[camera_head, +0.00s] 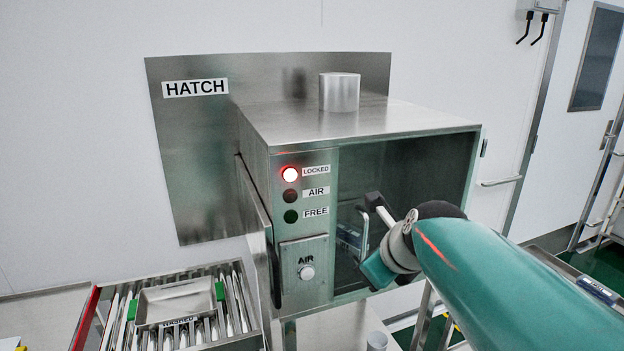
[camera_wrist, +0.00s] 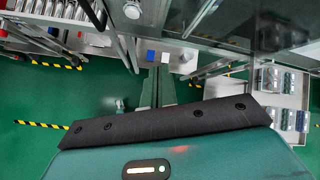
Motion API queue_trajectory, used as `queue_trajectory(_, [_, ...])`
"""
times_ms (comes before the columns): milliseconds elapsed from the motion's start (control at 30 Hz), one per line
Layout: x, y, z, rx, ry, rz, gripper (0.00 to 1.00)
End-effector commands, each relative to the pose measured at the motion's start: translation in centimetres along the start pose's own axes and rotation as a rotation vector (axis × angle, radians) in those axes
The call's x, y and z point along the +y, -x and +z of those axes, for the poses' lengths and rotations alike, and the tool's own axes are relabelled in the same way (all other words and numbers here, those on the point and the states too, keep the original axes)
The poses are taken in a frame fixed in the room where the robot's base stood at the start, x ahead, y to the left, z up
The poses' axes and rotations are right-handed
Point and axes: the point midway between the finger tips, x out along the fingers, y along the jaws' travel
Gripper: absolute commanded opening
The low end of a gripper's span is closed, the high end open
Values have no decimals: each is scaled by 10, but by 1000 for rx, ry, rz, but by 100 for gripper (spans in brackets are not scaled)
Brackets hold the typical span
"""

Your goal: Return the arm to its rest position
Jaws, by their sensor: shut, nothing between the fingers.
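My teal arm (camera_head: 510,270) reaches in from the lower right of the head view, bent at a grey and black joint in front of the hatch cabinet. A teal part of the arm's end (camera_head: 378,272) shows beside the cabinet's glass front; the fingertips cannot be made out there. In the wrist view my gripper (camera_wrist: 157,76) points away over the green floor, its narrow fingers together and nothing seen between them. My teal link with a black pad fills the bottom of that view.
The steel hatch cabinet (camera_head: 355,124) stands close to the arm, with its red LOCKED lamp (camera_head: 290,174) lit. A black and light handle (camera_head: 375,205) is by its front. A rack marked WASHED (camera_head: 180,300) is at lower left. Trays with packs (camera_wrist: 282,80) lie right.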

Motion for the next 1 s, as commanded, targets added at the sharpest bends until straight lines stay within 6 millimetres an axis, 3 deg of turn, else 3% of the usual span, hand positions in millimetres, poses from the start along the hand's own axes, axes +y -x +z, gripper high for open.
queue_trajectory(200, [30, 21, -34, 65, 608, 27, 0])
queue_trajectory(700, [82, 55, -120, 147, 1974, 223, 0])
queue_trajectory(833, [91, 60, -139, 142, 2252, 288, 0])
queue_trajectory(1000, [96, 63, -150, 134, 2427, 335, 0])
